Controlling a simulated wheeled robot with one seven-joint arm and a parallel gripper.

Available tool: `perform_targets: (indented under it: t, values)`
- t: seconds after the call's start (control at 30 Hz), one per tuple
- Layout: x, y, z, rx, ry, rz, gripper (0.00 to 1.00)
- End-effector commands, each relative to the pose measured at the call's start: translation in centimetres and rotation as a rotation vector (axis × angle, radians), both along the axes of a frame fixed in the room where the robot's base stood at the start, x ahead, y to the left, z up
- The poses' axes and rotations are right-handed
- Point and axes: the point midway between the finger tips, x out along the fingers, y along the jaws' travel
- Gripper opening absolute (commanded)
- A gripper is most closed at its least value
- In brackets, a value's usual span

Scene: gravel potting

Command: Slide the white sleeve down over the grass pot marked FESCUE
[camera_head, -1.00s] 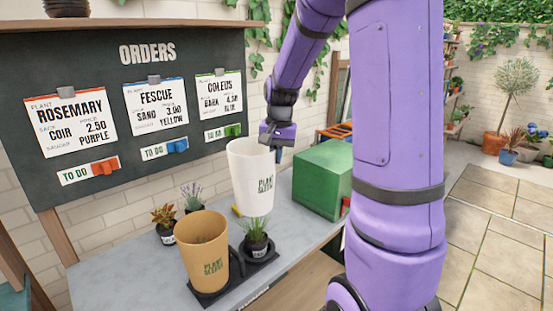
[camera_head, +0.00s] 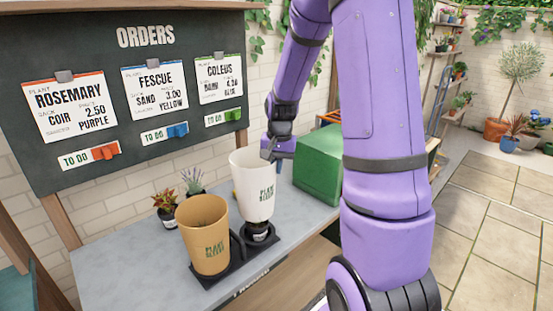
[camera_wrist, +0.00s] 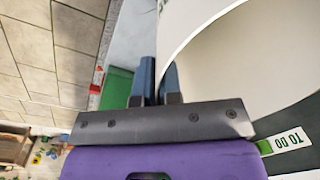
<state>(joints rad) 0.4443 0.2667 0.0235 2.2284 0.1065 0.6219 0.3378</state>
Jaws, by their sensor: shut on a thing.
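The white sleeve (camera_head: 250,187) is a tall, open-topped tapered tube with green lettering, held nearly upright. My gripper (camera_head: 277,152) is shut on its upper rim at the back right. In the wrist view, the fingers (camera_wrist: 155,82) pinch the sleeve's wall, and its pale inside (camera_wrist: 265,65) fills the upper right. The dark grass pot (camera_head: 259,229) stands directly under the sleeve on a black tray (camera_head: 227,270). The sleeve's lower end hides the grass, and the pot's lower part shows below it. The pot's label is too small to read.
A tan sleeve (camera_head: 205,232) stands on the tray just left of the white one. Two small potted plants, one reddish (camera_head: 166,204) and one lavender (camera_head: 193,181), stand behind. A green box (camera_head: 320,165) is at the right. The bench (camera_head: 130,268) is clear at front left.

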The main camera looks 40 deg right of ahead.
Motion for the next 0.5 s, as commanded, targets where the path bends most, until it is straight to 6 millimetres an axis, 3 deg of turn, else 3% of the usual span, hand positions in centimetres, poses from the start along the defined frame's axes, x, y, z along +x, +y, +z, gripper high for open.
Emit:
perform_targets:
  t: [0.5]
  values:
    - [-0.1, 0.0, -4.5, 0.001, 0.003, 0.0, 0.0]
